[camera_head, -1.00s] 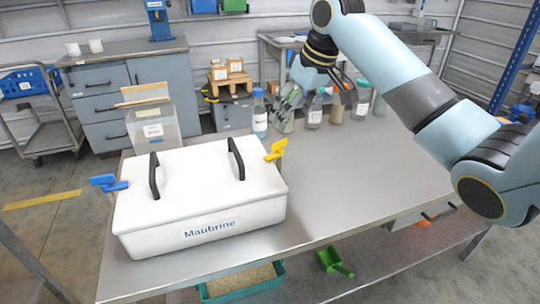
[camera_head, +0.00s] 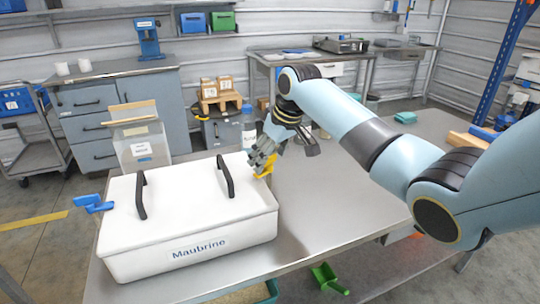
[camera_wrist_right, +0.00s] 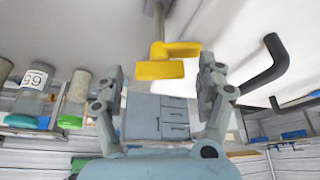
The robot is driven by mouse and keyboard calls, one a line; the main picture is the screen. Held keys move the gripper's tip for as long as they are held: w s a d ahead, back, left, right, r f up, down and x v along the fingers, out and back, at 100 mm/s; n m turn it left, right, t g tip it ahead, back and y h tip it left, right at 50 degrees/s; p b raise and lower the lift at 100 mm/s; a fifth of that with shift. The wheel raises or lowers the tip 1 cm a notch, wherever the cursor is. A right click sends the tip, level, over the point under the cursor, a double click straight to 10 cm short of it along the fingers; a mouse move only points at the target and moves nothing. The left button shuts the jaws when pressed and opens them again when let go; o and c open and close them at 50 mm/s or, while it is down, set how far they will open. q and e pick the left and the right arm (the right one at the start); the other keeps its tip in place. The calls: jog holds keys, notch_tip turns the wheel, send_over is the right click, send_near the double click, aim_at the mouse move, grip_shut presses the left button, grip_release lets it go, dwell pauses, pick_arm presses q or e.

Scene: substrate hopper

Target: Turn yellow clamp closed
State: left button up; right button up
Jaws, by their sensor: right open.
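The white hopper box (camera_head: 185,218), labelled Maubrine, stands on the steel table with its lid on and two black handles up. The yellow clamp (camera_head: 264,166) is at the right end of the box. A blue clamp (camera_head: 92,203) is at the left end. My right gripper (camera_head: 262,160) is at the yellow clamp and partly covers it. In the right wrist view, the yellow clamp (camera_wrist_right: 168,62) lies between the open fingers of my right gripper (camera_wrist_right: 163,80), with space on both sides. My left gripper is not in view.
A clear bin (camera_head: 142,148) stands behind the box. A bottle (camera_head: 249,130) stands behind my right gripper. The table (camera_head: 335,200) is bare right of the box. A green scoop (camera_head: 328,278) lies on the lower shelf.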

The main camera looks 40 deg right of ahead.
jog(key=c, duration=1.2)
jog(key=shift+o, duration=0.2)
jog(key=m+p, duration=0.1)
jog(key=p, duration=0.2)
jog(key=m+h+p, duration=0.1)
jog(key=m+p, duration=0.1)
jog(key=p, duration=0.1)
jog(key=shift+a+r, duration=0.15)
jog(key=shift+r, duration=0.15)
jog(key=shift+m+h, duration=0.3)
jog(key=shift+m, duration=0.2)
jog(key=shift+f+m, duration=0.25)
jog(key=shift+m, duration=0.05)
